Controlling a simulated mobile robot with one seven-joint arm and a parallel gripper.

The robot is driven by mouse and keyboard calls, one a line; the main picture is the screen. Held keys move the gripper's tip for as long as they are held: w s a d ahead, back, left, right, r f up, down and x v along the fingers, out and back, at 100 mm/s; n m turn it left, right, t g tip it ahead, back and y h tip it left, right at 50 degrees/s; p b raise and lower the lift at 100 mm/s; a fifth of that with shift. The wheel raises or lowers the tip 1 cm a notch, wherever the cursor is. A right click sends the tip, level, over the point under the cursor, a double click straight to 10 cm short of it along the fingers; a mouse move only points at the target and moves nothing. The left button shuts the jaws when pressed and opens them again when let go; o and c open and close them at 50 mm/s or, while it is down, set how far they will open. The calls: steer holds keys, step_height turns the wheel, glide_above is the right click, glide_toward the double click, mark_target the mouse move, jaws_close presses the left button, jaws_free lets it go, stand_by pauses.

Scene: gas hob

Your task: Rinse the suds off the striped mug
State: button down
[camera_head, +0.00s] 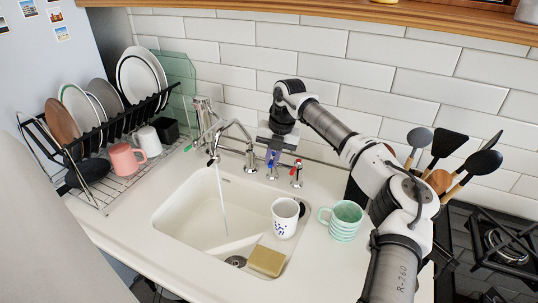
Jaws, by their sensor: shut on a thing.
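The striped mug (345,222), pale green and white, stands on the counter right of the sink, its handle to the left. I cannot make out suds on it at this size. My gripper (272,157) is behind the sink, pointing down, shut on the blue tap handle (272,172). The tap (238,127) has its spout over the sink (190,215), and a thin stream of water (223,200) runs down into the basin. The red tap handle (297,170) stands just right of my gripper.
A white mug with blue spots (285,218) stands at the sink's right side, close to the striped mug. A yellow sponge (266,261) lies at the front right of the sink. A dish rack (110,180) is at left; a utensil holder and hob (500,245) are at right.

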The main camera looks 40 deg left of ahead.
steer(key=shift+w+d+n, duration=0.1)
steer(key=shift+n, duration=0.3)
steer(key=shift+r, duration=0.1)
steer(key=c, duration=1.5)
jaws_free()
step_height(320, 180, up, 14)
steer(key=w+d+b, duration=0.1)
steer(key=d, duration=0.1)
steer(key=shift+w+d+f+b, duration=0.15)
steer(key=shift+w+f+b, duration=0.1)
steer(key=shift+b, duration=0.15)
